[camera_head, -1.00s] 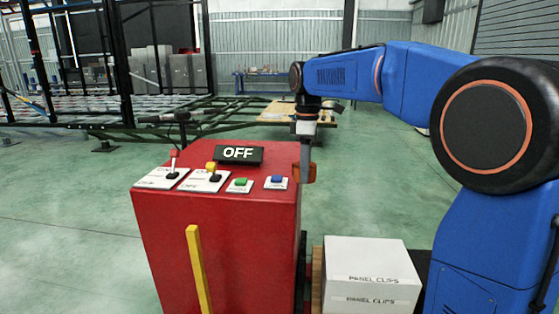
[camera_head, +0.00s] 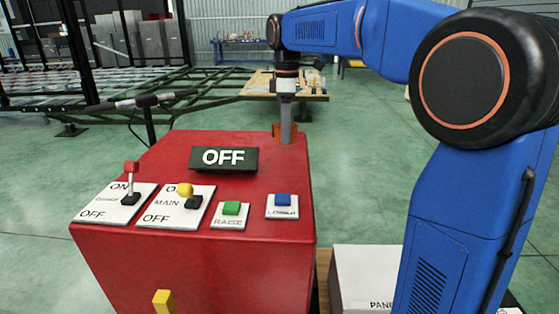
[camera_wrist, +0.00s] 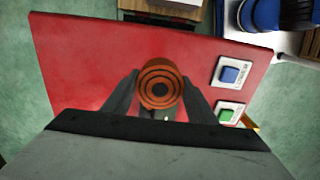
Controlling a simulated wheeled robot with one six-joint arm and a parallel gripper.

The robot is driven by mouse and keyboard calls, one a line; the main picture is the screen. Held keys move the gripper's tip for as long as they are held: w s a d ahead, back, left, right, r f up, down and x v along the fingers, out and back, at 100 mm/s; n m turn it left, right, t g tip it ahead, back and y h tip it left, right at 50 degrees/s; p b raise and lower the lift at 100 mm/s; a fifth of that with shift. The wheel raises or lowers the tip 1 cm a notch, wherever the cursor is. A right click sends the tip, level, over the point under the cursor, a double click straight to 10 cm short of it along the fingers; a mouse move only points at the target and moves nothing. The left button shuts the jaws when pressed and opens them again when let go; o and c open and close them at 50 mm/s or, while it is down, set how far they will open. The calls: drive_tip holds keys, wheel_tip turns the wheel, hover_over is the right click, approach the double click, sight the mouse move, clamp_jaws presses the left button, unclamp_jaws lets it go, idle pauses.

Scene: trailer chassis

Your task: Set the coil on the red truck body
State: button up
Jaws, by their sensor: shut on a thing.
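The orange-brown ringed coil (camera_wrist: 160,85) is between the two fingers of my gripper (camera_wrist: 158,92) in the wrist view. My gripper is shut on it and points down. In the head view, my gripper (camera_head: 287,136) and the coil (camera_head: 277,131) are at the far right corner of the red truck body (camera_head: 285,178). In the wrist view, the red top (camera_wrist: 85,60) shows around the coil. The fingers hide part of the coil in the head view. I cannot tell whether its underside touches the red top.
The red top carries an OFF sign (camera_head: 224,158), a red lever (camera_head: 131,175), a yellow lever (camera_head: 186,191), a green button (camera_head: 231,208) and a blue button (camera_head: 283,200). A white box (camera_head: 365,275) stands at the right. Open green floor lies beyond.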

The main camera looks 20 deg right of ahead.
sight(285, 169)
drive_tip(key=shift+w+f, duration=0.15)
drive_tip(key=shift+w, duration=0.1)
drive_tip(key=shift+f, duration=4.8)
drive_tip(key=shift+f, duration=0.1)
drive_tip(key=o, duration=1.2)
wheel_tip(285, 169, up, 12)
drive_tip(key=shift+r, duration=0.1)
